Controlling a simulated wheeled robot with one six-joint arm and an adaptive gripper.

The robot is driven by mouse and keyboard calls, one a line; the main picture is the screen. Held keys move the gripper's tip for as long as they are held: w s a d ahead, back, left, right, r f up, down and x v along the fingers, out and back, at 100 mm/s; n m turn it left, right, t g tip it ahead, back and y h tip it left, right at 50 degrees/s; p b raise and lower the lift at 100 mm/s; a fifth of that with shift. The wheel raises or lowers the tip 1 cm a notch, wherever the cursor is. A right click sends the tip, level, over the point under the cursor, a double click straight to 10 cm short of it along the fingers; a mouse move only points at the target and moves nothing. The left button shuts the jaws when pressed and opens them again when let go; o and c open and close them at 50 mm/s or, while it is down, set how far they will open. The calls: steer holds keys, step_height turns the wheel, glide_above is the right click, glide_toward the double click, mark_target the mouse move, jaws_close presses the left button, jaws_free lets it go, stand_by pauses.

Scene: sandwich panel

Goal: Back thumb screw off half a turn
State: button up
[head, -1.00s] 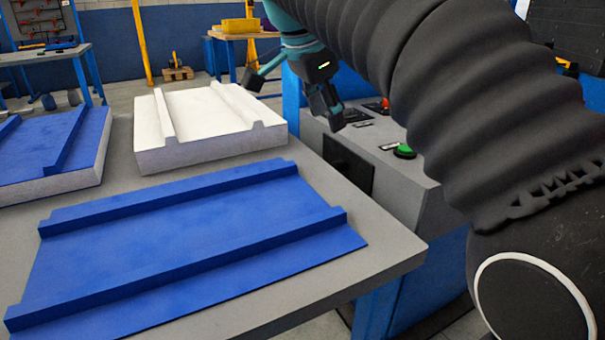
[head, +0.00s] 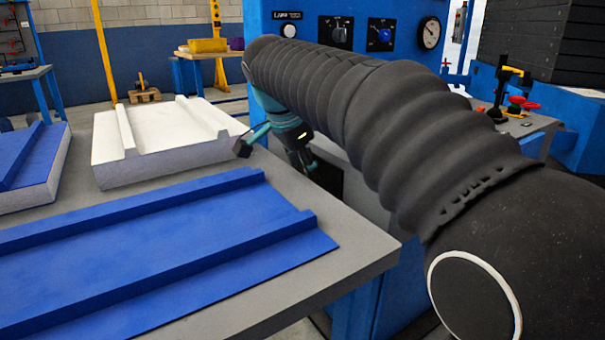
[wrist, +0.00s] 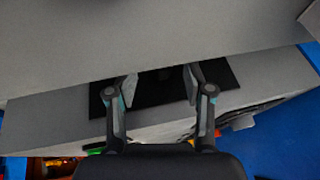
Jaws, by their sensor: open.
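I cannot make out a thumb screw in either view. My gripper (head: 277,157) is open and empty, past the table's right side and in front of the blue machine, with its fingers pointing down. In the wrist view my gripper (wrist: 161,83) has its two fingers spread apart over a dark rectangular opening (wrist: 170,103) in a grey surface. The machine's upright panel (head: 355,20) carries a black knob (head: 339,33), a blue knob (head: 384,35) and a round gauge (head: 429,33). My arm hides much of the machine below it.
The grey table (head: 350,262) holds a blue ribbed sheet (head: 170,245), a white ribbed block (head: 165,135) and a blue-topped block (head: 30,165). A side console with red controls (head: 518,105) stands at the right. The table edge lies close to my gripper.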

steer(key=shift+w+d+f, duration=0.15)
steer(key=shift+w+f, duration=0.1)
steer(key=shift+f, duration=0.35)
jaws_close()
steer(key=shift+r+p, duration=0.25)
steer(key=shift+p, duration=0.6)
steer(key=shift+w+a+f+n+g+h+p, duration=0.2)
steer(key=shift+g+h+p, duration=0.65)
steer(key=shift+p, duration=1.15)
steer(key=shift+w+a+f+n+g+h+p, duration=0.1)
steer(key=shift+n+g+h+p, duration=0.3)
steer(key=shift+g+p, duration=1.2)
steer(key=shift+w+a+f+n+g+h+p, duration=0.15)
steer(key=shift+g+h+p, duration=0.55)
steer(key=shift+p, duration=1.7)
steer(key=shift+d+h, duration=0.1)
steer(key=shift+h, duration=0.15)
